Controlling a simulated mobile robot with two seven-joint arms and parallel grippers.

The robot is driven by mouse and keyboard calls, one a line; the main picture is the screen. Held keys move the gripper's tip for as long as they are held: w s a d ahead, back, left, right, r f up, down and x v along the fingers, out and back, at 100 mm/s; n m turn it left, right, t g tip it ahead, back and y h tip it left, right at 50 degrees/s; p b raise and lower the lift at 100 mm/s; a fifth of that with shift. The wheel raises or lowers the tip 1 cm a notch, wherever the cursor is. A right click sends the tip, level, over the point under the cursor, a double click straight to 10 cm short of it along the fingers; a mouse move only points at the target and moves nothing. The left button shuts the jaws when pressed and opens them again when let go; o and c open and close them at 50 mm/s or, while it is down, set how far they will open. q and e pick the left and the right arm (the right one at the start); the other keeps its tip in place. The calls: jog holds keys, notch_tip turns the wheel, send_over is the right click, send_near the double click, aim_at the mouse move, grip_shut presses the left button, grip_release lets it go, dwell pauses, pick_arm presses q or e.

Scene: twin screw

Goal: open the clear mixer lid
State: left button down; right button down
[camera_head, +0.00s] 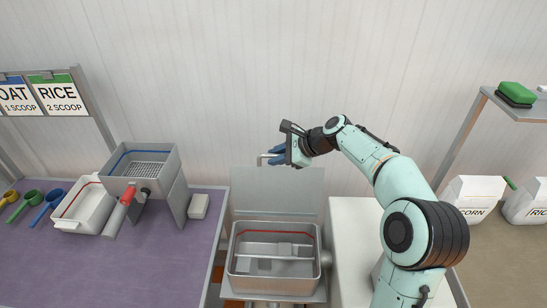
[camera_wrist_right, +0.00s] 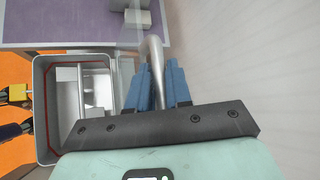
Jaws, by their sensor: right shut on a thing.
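The mixer (camera_head: 231,262) is an open metal basin with a red line inside its rim and a bar across it. Its clear lid (camera_head: 275,200) stands raised, about upright, behind the basin. My right gripper (camera_head: 277,156) is at the lid's top edge, shut on the lid's metal handle (camera_head: 263,158). In the right wrist view the blue fingers (camera_wrist_right: 157,85) close on both sides of the grey handle bar (camera_wrist_right: 153,48), with the mixer basin (camera_wrist_right: 40,75) to their left. My left gripper is not in view.
A metal hopper (camera_head: 178,165) with a red handle, a pale bin (camera_head: 95,212) and several coloured scoops (camera_head: 33,200) are on the purple table (camera_head: 150,265) at left. A white surface (camera_head: 352,225) is right of the mixer. A corn bag (camera_head: 473,197) is farther right. The wall is close behind the lid.

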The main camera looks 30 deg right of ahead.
jog(key=shift+w+d+f, duration=0.15)
jog(key=shift+f, duration=0.05)
dwell(0.3)
jog(key=c, duration=1.2)
grip_release()
jog(key=shift+o, duration=0.2)
jog(key=shift+f, duration=0.15)
jog(key=v, duration=1.4)
jog(key=shift+w+r, duration=0.3)
jog(key=shift+w, duration=0.05)
